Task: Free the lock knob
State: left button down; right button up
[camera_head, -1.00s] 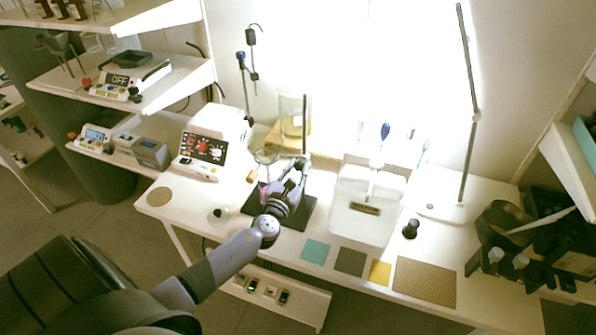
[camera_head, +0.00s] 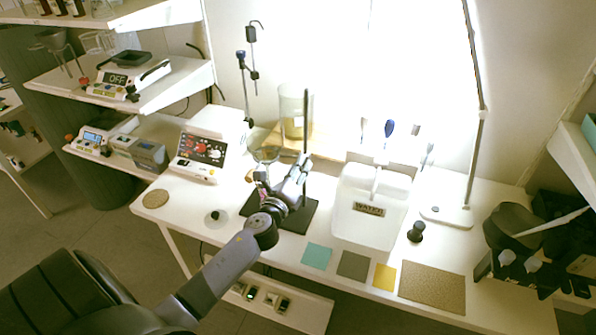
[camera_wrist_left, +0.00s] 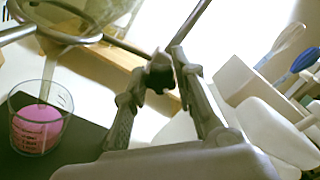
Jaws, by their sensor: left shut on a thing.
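The retort stand's upright rod (camera_head: 306,115) rises from a black base (camera_head: 308,218). In the left wrist view, my left gripper (camera_wrist_left: 163,78) is shut on the small dark lock knob (camera_wrist_left: 160,74) beside the rod (camera_wrist_left: 188,28). In the head view my left gripper (camera_head: 301,168) is at the rod, and its fingers hide the knob. A ring holding a glass vessel (camera_wrist_left: 60,15) is to the left of the knob in the wrist view. Below it, a beaker with pink content (camera_wrist_left: 40,125) stands on the base. My right gripper is not in view.
A white water tub (camera_head: 368,215) stands right of the stand, and a red-dialled device (camera_head: 203,150) stands left. A large glass vessel (camera_head: 295,112) is behind. A black knob-shaped object (camera_head: 416,232), coloured mats (camera_head: 317,256) and a lamp base (camera_head: 446,214) lie to the right.

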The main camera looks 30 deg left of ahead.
pick_arm(q)
jog(key=n, duration=0.7)
jog(key=n+p, duration=0.1)
jog(key=n, duration=0.7)
jog(key=n+p, duration=0.1)
jog(key=n, duration=0.7)
jog(key=shift+f, duration=0.3)
jog(key=shift+d, duration=0.1)
jog(key=c, duration=1.3)
grip_release()
jog(key=v, duration=1.2)
